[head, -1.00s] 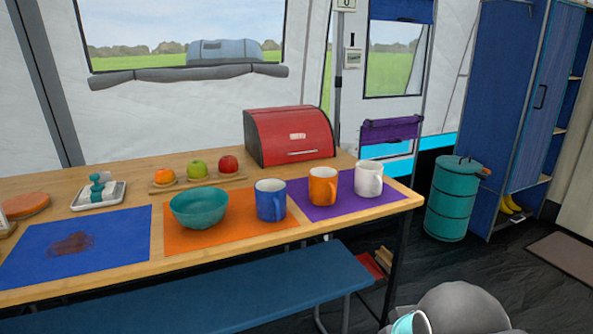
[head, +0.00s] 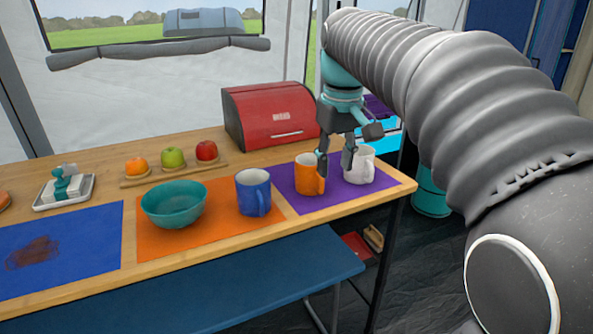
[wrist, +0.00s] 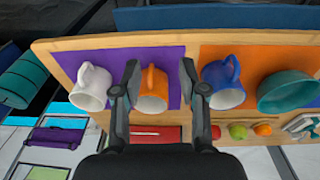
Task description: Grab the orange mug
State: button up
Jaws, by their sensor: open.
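The orange mug (head: 308,175) stands upright on the purple placemat (head: 292,188), between the blue mug (head: 252,192) on the left and the white mug (head: 358,166) on the right. My gripper (head: 336,164) is open and points down just above and behind the mugs in the head view. One finger is close to the orange mug and the other is close to the white mug. In the wrist view the orange mug (wrist: 153,92) shows between the two fingers of my gripper (wrist: 160,80), nearer the left one. I cannot tell whether a finger touches any mug.
A teal bowl (head: 174,204) sits on the orange placemat (head: 150,238). A red bread box (head: 270,117) stands behind the mugs. A fruit board (head: 175,172) lies farther left. A blue bench (head: 240,288) runs along the table's front.

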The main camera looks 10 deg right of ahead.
jog(key=n+g, duration=0.1)
send_near(322, 179)
jog(key=shift+g, duration=0.3)
notch_tip(322, 179, down, 7)
jog(key=shift+d+f+b, duration=0.15)
jog(key=shift+f+b, duration=0.05)
jog(key=shift+b, duration=0.35)
jog(key=shift+w+f+b, duration=0.2)
jog(key=shift+f, duration=1.15)
jog(key=shift+w+f+b, duration=0.15)
jog(key=shift+w+f, duration=0.05)
jog(key=shift+f, duration=1.15)
grip_shut()
